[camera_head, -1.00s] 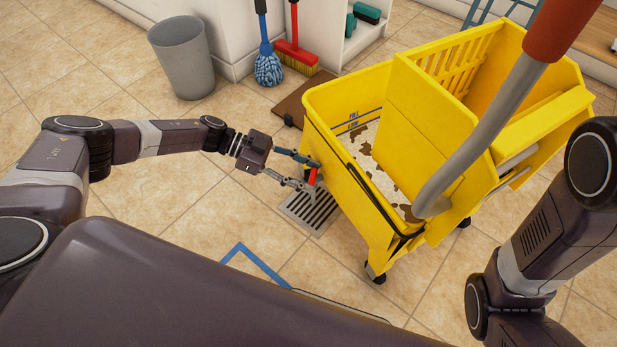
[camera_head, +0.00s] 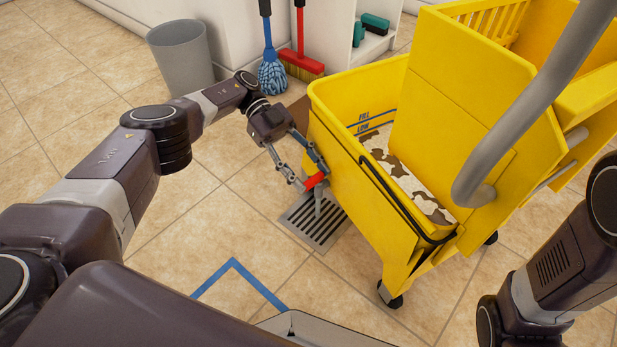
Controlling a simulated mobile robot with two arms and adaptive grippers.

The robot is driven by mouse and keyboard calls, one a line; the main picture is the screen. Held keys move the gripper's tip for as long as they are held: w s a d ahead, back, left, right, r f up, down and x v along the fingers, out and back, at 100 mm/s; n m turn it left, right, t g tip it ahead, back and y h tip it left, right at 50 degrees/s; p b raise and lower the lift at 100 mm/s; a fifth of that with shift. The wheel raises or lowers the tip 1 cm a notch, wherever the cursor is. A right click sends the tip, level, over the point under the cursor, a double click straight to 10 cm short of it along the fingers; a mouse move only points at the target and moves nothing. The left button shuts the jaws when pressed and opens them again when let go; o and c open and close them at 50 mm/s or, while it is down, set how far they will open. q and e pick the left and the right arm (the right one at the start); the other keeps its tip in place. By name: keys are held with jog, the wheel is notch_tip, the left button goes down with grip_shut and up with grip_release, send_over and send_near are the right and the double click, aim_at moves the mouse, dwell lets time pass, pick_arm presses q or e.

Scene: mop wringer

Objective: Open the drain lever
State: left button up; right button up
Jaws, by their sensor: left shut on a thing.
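The yellow mop bucket (camera_head: 338,150) stands right of centre with murky brown-and-white contents (camera_head: 402,178) inside. A red drain lever (camera_head: 316,180) is at the lower left side of the bucket, above a floor drain grate (camera_head: 322,226). The lever lies tilted, close to sideways. My left gripper (camera_head: 308,182) is shut on the red lever, with one finger on each side of it. A grey spout-like part shows just below the lever. My right gripper is out of the picture; only part of my right arm shows at the right edge.
A grey bin (camera_head: 181,56) stands at the back left. A blue mop (camera_head: 271,72) and a red broom (camera_head: 301,62) lean near the white shelf (camera_head: 338,30). Blue tape (camera_head: 236,268) marks the floor in front. Tiled floor is free left of the grate.

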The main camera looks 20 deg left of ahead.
pick_arm(q)
jog(key=shift+d+g, duration=0.1)
jog(key=shift+g, duration=0.2)
jog(key=o, duration=1.2)
jog(key=shift+c, duration=0.2)
